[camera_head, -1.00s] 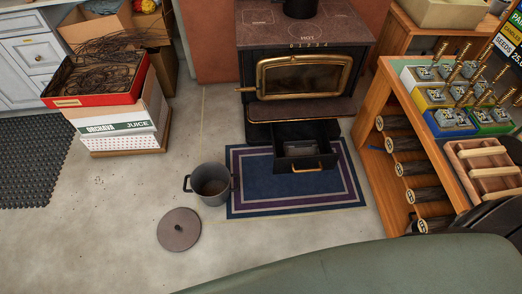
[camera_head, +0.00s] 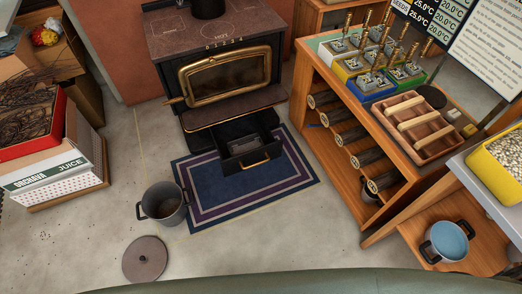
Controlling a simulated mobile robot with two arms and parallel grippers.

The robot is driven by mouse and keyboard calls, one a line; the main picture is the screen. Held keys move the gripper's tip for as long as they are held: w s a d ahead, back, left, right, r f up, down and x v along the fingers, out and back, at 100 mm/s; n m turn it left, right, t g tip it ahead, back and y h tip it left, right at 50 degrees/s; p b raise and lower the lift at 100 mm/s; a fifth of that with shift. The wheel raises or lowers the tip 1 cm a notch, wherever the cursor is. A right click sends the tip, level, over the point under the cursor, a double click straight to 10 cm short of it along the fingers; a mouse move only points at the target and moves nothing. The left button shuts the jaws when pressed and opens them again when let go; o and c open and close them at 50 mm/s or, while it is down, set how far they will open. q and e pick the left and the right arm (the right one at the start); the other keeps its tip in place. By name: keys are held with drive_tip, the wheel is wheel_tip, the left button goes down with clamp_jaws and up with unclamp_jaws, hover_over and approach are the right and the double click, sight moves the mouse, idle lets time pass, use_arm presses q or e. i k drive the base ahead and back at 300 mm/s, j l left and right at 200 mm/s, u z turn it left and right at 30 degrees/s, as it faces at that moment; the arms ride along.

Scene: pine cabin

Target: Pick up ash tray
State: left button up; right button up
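The wood stove (camera_head: 222,60) stands at the back, with its glass door shut. Below it, a black ash drawer (camera_head: 252,156) with a brass handle is pulled out over the blue striped rug (camera_head: 250,185). A grey box-like pan, which looks like the ash tray (camera_head: 243,148), sits inside the drawer. Neither of my grippers is in view.
A grey pot (camera_head: 164,204) stands at the rug's left edge, with a round lid (camera_head: 145,260) on the floor in front. A wooden shelf (camera_head: 340,185) and a blue-lined pot (camera_head: 449,242) are at right. Bare floor lies around the rug.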

sight(246, 146)
drive_tip(key=i+j, duration=0.1)
drive_tip(key=i, duration=1.05)
